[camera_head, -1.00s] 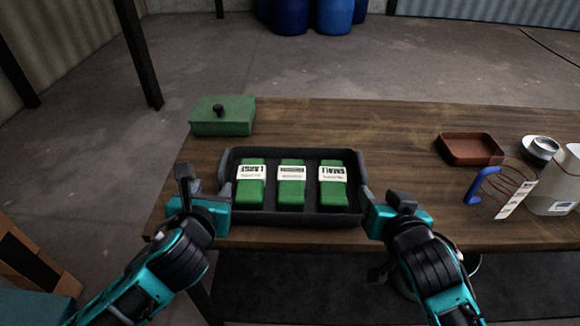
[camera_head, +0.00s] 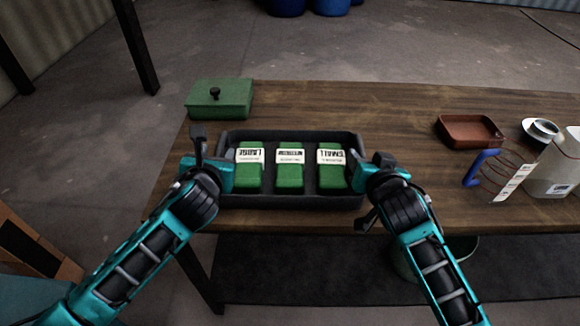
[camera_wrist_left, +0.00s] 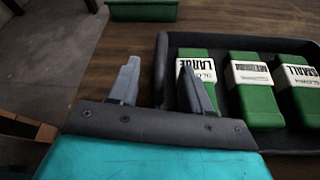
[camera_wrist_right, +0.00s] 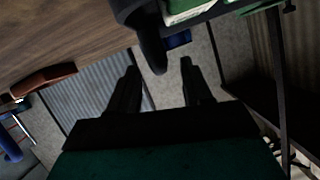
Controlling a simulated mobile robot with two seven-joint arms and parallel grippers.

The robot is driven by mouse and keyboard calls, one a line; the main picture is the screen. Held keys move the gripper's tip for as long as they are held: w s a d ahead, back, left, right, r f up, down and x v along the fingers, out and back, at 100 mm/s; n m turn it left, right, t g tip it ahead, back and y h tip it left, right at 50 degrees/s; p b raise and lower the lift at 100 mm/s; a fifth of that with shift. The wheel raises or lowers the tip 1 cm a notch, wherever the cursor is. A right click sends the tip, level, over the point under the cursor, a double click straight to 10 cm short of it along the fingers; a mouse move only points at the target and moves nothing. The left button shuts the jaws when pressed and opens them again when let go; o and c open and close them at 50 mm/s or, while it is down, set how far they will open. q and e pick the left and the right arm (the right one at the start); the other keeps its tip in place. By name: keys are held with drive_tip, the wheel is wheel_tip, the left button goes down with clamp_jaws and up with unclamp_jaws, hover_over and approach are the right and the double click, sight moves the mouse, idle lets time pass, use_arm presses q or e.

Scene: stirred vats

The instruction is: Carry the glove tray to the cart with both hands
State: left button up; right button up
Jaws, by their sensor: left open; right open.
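The glove tray (camera_head: 290,201) is a dark open tray on the wooden table near its front edge. It holds green packs with white labels, a LARGE pack (camera_head: 249,178), a middle pack (camera_head: 290,179) and a SMALL pack (camera_head: 331,179). My left gripper (camera_head: 208,156) is open at the tray's left end. In the left wrist view its fingers (camera_wrist_left: 160,88) appear on either side of the tray's left wall. My right gripper (camera_head: 366,168) is open at the right end. In the right wrist view a dark tray end (camera_wrist_right: 148,45) shows just beyond its fingers (camera_wrist_right: 160,85). Contact is unclear. I cannot identify the cart.
A green lidded box (camera_head: 220,100) sits behind the tray at the left. The table behind the glove tray is clear.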

sight(218, 150)
use_arm(q)
drive_tip(key=shift+x, duration=2.7)
use_arm(e)
drive_tip(key=shift+x, duration=2.7)
use_arm(q)
drive_tip(key=shift+c, duration=0.2)
use_arm(e)
drive_tip(key=shift+c, duration=0.2)
use_arm(q)
clamp_jaws()
use_arm(e)
clamp_jaws()
